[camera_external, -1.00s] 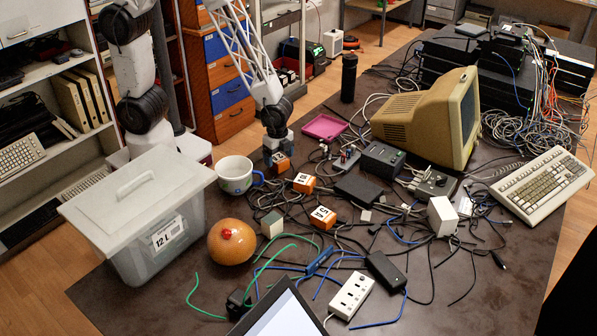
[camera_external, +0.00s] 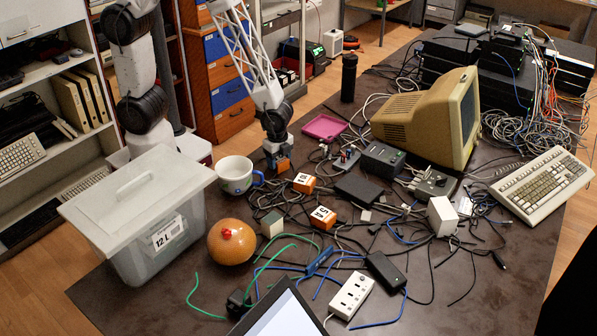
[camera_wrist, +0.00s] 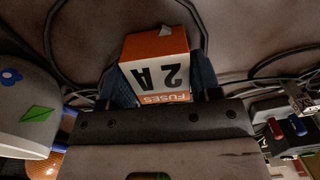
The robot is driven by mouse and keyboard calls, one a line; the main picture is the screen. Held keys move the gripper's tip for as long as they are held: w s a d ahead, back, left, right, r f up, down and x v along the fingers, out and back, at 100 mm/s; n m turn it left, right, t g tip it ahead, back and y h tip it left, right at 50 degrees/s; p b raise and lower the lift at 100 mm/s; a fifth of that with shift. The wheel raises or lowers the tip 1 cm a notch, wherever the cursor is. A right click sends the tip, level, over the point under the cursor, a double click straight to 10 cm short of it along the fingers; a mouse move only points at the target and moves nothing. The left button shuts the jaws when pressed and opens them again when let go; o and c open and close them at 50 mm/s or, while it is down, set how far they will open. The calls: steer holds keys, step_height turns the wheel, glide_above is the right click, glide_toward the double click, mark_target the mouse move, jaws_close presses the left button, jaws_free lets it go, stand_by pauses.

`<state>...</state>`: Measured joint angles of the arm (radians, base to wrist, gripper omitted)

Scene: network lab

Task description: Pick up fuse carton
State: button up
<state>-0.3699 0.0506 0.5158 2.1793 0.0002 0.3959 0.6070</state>
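The fuse carton is a small orange and white box, marked "2 A" and "FUSES" in the wrist view (camera_wrist: 157,72). It stands on the dark table beside the white mug, and in the external view its orange side (camera_external: 284,166) is partly hidden by my gripper. My gripper (camera_external: 279,160) is down around the carton. In the wrist view the blue finger pads of my gripper (camera_wrist: 160,80) lie on either side of the carton. I see no clear gap, but I cannot tell whether both pads press on it.
Two similar orange and white boxes, one nearer (camera_external: 322,217) and one closer to the gripper (camera_external: 304,183), stand among loose cables. A white mug (camera_external: 235,175) is close on the left, near a lidded bin (camera_external: 150,235) and an orange ball (camera_external: 231,243). A pink tray (camera_external: 325,127) lies behind.

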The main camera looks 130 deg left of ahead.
mark_target(278, 158)
steer(key=c, duration=0.5)
steer(key=shift+r, duration=0.2)
steer(key=shift+r, duration=0.75)
steer(key=shift+s+r, duration=0.1)
steer(key=shift+r, duration=0.8)
steer(key=s+d, duration=0.2)
steer(key=s, duration=0.3)
steer(key=s+d+r, duration=0.1)
steer(key=s, duration=0.4)
steer(key=s+d, duration=0.2)
steer(key=s, duration=0.2)
steer(key=shift+s+d+r, duration=0.15)
steer(key=shift+s+d, duration=0.15)
steer(key=shift+s, duration=0.1)
